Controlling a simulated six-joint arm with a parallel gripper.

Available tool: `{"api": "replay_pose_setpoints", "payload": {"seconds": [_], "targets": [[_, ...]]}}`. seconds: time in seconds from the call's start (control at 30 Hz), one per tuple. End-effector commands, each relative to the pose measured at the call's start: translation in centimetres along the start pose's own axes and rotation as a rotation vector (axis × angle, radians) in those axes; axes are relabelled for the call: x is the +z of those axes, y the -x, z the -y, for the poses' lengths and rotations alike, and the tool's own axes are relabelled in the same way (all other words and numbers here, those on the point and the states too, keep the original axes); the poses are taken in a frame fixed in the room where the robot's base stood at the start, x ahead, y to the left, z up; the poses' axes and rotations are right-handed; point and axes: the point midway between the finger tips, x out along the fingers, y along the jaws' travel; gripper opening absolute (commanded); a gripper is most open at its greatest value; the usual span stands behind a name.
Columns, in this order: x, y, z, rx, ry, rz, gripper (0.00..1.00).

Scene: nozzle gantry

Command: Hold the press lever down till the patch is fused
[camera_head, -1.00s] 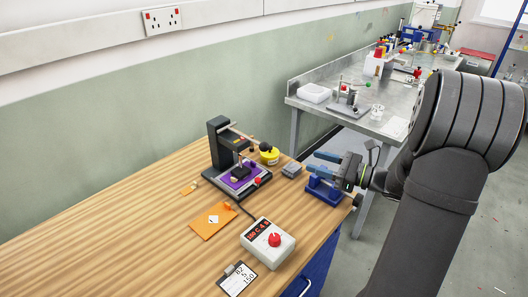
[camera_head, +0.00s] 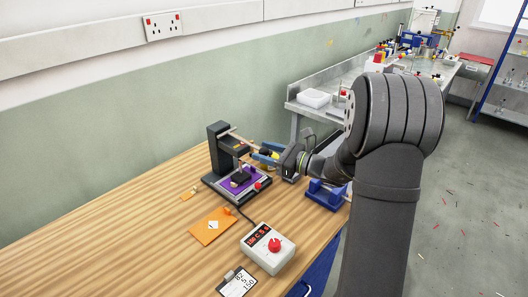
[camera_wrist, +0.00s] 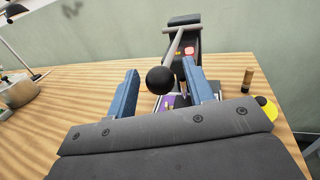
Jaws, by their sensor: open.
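The press (camera_head: 216,150) stands on the wooden bench, with a black column and a purple pad (camera_head: 228,187) on its base. A dark block (camera_head: 240,178) sits over the pad; whether it touches is too small to tell. The patch cannot be made out. The press lever (camera_head: 238,138) reaches out from the column top toward my gripper (camera_head: 263,153). In the wrist view the lever's black ball knob (camera_wrist: 160,80) lies between my open blue fingers (camera_wrist: 160,66), with gaps on both sides. The lever shaft (camera_wrist: 173,47) runs behind it to the column, which shows lit red and orange spots.
A white control box (camera_head: 268,247) with a red knob and red display stands in front of the press. An orange sheet (camera_head: 210,229), a clipboard (camera_head: 238,283) and a blue stand (camera_head: 328,194) lie around. A yellow round item (camera_wrist: 268,108) is right of my gripper.

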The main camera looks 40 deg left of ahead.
Motion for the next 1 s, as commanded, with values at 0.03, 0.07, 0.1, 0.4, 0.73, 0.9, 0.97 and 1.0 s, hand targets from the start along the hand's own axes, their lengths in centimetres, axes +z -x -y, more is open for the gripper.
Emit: {"api": "replay_pose_setpoints", "payload": {"seconds": [0.03, 0.07, 0.1, 0.4, 0.73, 0.9, 0.97, 1.0], "targets": [[0.0, -0.39, -0.03, 0.001, 0.0, 0.0, 0.48], [0.0, -0.54, -0.04, 0.002, 0.0, 0.0, 0.48], [0.0, -0.68, -0.04, 0.002, 0.0, 0.0, 0.48], [0.01, -0.77, -0.02, 0.001, 0.0, 0.0, 0.44], [0.02, -0.74, -0.03, 0.001, 0.0, 0.0, 0.0], [0.36, -0.74, 0.0, 0.001, -0.003, -0.014, 0.0], [0.62, -0.74, 0.01, 0.002, -0.005, -0.028, 0.0], [0.86, -0.75, 0.02, 0.003, -0.009, -0.04, 0.0]]}}
